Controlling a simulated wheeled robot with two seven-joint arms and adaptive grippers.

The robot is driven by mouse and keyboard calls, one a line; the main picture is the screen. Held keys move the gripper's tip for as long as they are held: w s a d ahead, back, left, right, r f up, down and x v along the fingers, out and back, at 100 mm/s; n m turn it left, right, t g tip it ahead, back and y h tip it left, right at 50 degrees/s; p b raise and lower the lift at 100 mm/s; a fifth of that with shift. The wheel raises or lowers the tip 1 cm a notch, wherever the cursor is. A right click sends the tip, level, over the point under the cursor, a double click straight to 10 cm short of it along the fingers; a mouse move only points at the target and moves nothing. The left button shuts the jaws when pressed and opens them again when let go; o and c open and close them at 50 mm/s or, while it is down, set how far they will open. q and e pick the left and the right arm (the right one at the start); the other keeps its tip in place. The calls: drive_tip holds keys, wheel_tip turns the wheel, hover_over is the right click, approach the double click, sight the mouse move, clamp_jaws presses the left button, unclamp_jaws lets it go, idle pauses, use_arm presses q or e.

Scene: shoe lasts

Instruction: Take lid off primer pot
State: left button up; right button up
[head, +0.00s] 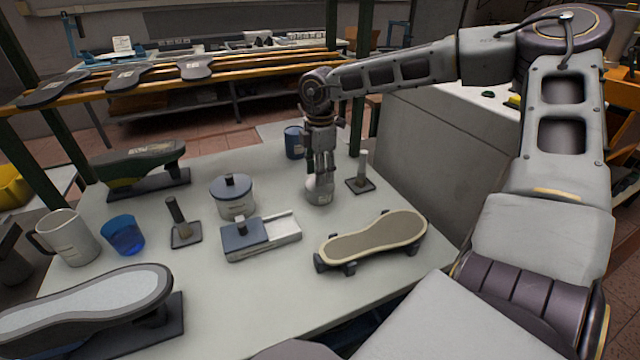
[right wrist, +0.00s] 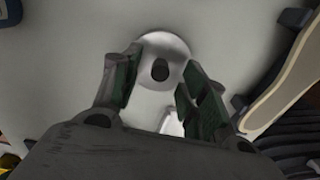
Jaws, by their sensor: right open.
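A pale pot with a blue-grey knobbed lid (head: 233,187) stands upright on the table; the lid sits on its pale body (head: 236,208). A small whitish rounded vessel (head: 319,192) with a label stands to its right; I cannot tell which of the two is the primer pot. My right gripper (head: 320,168) points down just above the rounded vessel. In the right wrist view its fingers (right wrist: 158,82) are apart, either side of the vessel's top (right wrist: 172,48), which has a dark oval at its centre. Contact cannot be made out. My left gripper is not in view.
Post stands (head: 361,180) and (head: 184,235), a dark blue cup (head: 293,143), a clear blue cup (head: 122,236) and a mug (head: 70,238) surround the work area.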

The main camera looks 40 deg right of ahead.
drive_tip(key=shift+f, duration=0.55)
drive_tip(key=shift+c, duration=0.3)
drive_tip(key=c, duration=0.9)
